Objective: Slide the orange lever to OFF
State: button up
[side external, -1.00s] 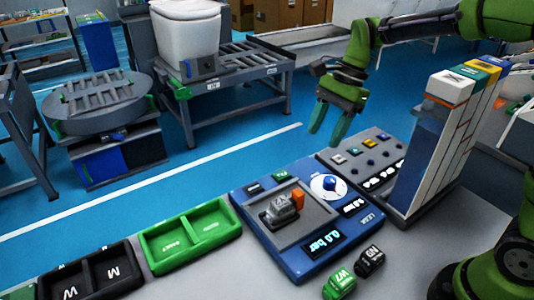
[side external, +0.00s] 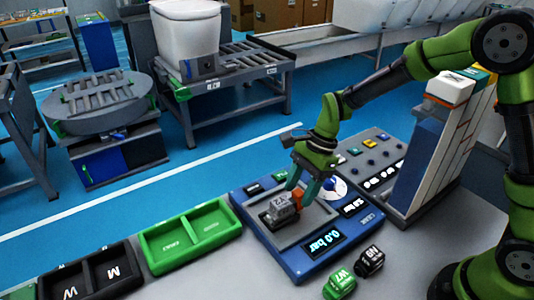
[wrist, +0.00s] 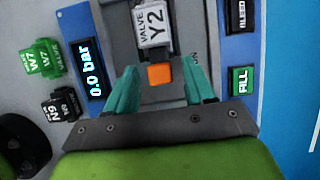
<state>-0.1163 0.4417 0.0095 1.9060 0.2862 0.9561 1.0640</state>
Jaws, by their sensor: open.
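The orange lever (wrist: 160,75) sits at the end of the grey valve marked Y2 (wrist: 151,22). It shows as a small orange patch (side external: 298,194) beside the valve in the side external view, partly hidden by a finger. My gripper (wrist: 160,82) is open, with one green finger on each side of the lever. In the wrist view there are gaps between the fingers and the lever. In the side external view my gripper (side external: 303,188) reaches down over the blue test panel (side external: 262,233), whose display (side external: 324,241) reads 0.0 bar.
A white knob (side external: 335,187) is close to my gripper on the panel. FILL (wrist: 241,81) and BLEED (wrist: 241,17) buttons lie right in the wrist view. Green W7 (side external: 340,284) and black N9 (side external: 370,260) valves stand in front. A tall block (side external: 430,150) rises at right.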

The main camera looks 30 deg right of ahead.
jog(key=shift+x, duration=0.8)
jog(key=shift+c, duration=0.4)
grip_shut()
